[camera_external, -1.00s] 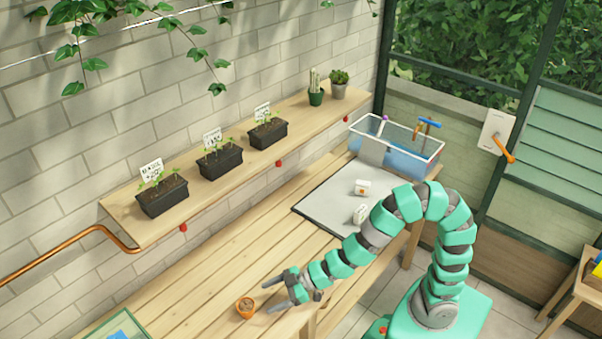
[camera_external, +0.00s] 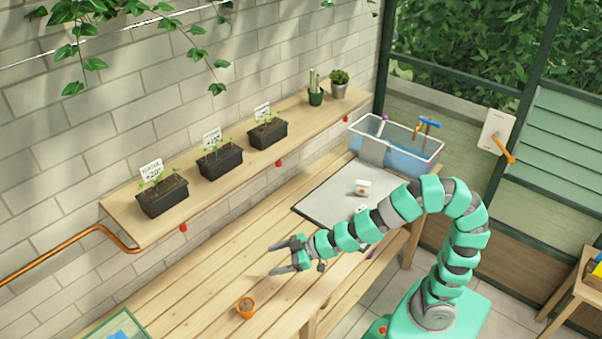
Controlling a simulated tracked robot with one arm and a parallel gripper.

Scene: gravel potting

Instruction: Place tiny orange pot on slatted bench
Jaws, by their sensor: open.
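The tiny orange pot (camera_external: 246,307) stands upright on the slatted bench (camera_external: 215,283), near its front edge, with brownish fill inside. My gripper (camera_external: 272,258) is open and empty above the bench, up and to the right of the pot in the picture. Its two fingers point left and are apart from the pot. The pot is in full view.
A grey mat (camera_external: 330,193) with a small white box (camera_external: 362,188) lies at the bench's far end, beside a clear water tub (camera_external: 410,150). A wall shelf (camera_external: 125,212) holds black planters (camera_external: 162,197). A green-edged tray (camera_external: 90,331) is at lower left.

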